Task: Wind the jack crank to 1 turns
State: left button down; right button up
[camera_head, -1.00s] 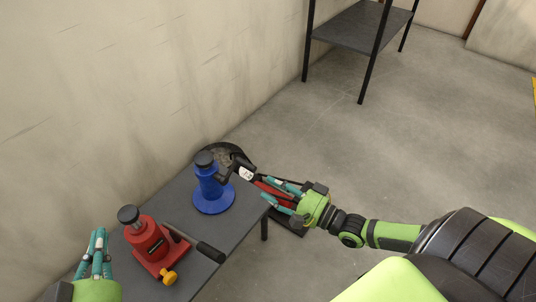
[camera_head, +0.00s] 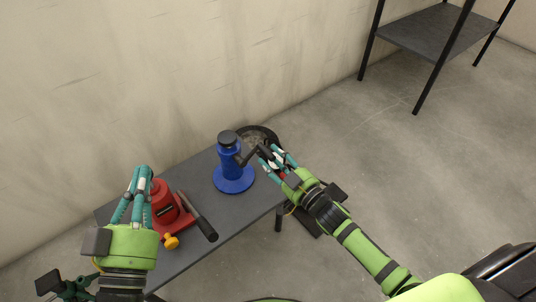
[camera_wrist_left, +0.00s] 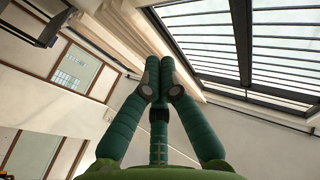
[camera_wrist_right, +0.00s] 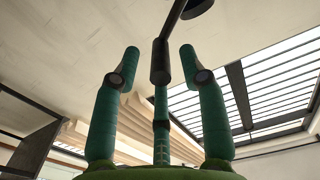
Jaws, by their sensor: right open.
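The blue jack (camera_head: 233,178) stands upright on the dark grey bench, with a black cap on top. Its dark crank arm (camera_head: 246,157) points right toward my right gripper (camera_head: 277,160). In the right wrist view, the black crank grip (camera_wrist_right: 160,62) is between the spread fingers of my right gripper (camera_wrist_right: 158,65), with gaps on both sides. My left gripper (camera_head: 140,185) is over the bench's left part, in front of the red jack (camera_head: 163,203) and partly hiding it. In the left wrist view its fingertips (camera_wrist_left: 160,78) meet, with nothing seen between them.
A dark lever (camera_head: 200,217) and yellow knob (camera_head: 170,241) are beside the red jack on the bench (camera_head: 225,219). The wall runs along the bench's far side. A shelf (camera_head: 436,45) stands at upper right.

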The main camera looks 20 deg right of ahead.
pick_arm(q)
jog(key=shift+s+d+r+m+t+h+b, duration=0.15)
jog(key=shift+s+r+t+h, duration=0.3)
jog(key=shift+r, duration=0.35)
jog(key=shift+s+d+r+m+t+h+b, duration=0.15)
jog(key=shift+s+r+t+h, duration=0.25)
jog(key=shift+r, duration=0.45)
jog(key=shift+s+d+r+m+t+h+b, duration=0.15)
jog(key=shift+s+r+t+h, duration=0.25)
jog(key=shift+r, duration=0.4)
pick_arm(e)
jog(key=shift+x, duration=1.45)
grip_shut()
